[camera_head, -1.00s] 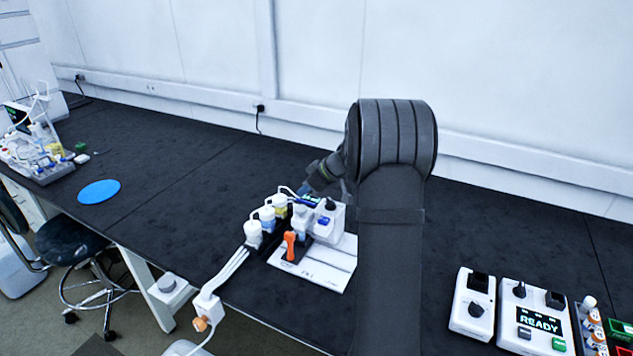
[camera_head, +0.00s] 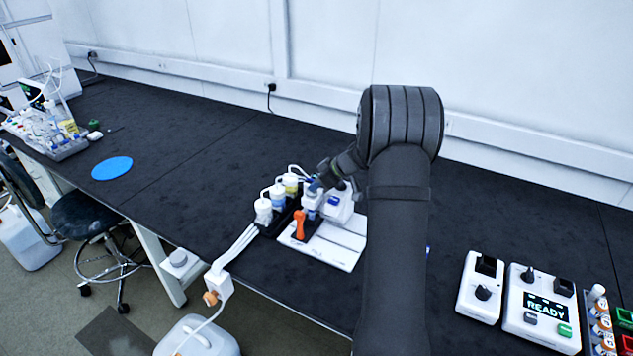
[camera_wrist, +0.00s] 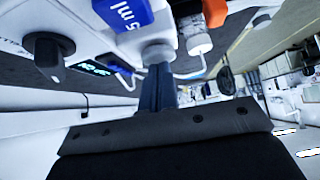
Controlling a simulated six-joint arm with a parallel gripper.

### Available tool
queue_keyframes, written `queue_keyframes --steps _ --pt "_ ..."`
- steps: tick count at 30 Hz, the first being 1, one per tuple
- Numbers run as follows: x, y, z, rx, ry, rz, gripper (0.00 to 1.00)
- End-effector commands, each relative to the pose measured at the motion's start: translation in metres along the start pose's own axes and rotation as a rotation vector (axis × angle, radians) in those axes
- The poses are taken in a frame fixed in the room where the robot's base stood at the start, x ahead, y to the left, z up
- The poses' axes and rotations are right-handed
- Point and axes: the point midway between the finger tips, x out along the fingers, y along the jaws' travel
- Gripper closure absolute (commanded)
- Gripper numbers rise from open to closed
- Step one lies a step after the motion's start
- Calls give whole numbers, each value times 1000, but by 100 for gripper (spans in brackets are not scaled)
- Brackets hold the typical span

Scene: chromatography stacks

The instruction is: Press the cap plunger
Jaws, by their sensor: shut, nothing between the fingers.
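A small white instrument stack (camera_head: 337,208) stands on a white base plate (camera_head: 335,245) at the middle of the bench. My gripper (camera_head: 314,188) reaches down to it from behind in the head view. In the wrist view my gripper (camera_wrist: 158,72) is shut and empty, its dark fingers together.
An orange lever (camera_head: 299,225) stands just in front of the stack. Several white-capped bottles with tubing, one of them a front bottle (camera_head: 263,211), stand to its left. A "READY" control box (camera_head: 541,310) is at the right.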

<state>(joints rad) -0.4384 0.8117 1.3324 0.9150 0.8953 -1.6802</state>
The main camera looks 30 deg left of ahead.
Motion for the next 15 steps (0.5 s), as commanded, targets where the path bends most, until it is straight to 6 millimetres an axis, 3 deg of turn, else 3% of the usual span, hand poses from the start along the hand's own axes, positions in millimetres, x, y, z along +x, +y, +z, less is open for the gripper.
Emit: queue_keyframes --steps 8,15 --pt "2 -2 3 3 -6 -5 100" --pt "-22 -1 -22 -2 -1 0 100"
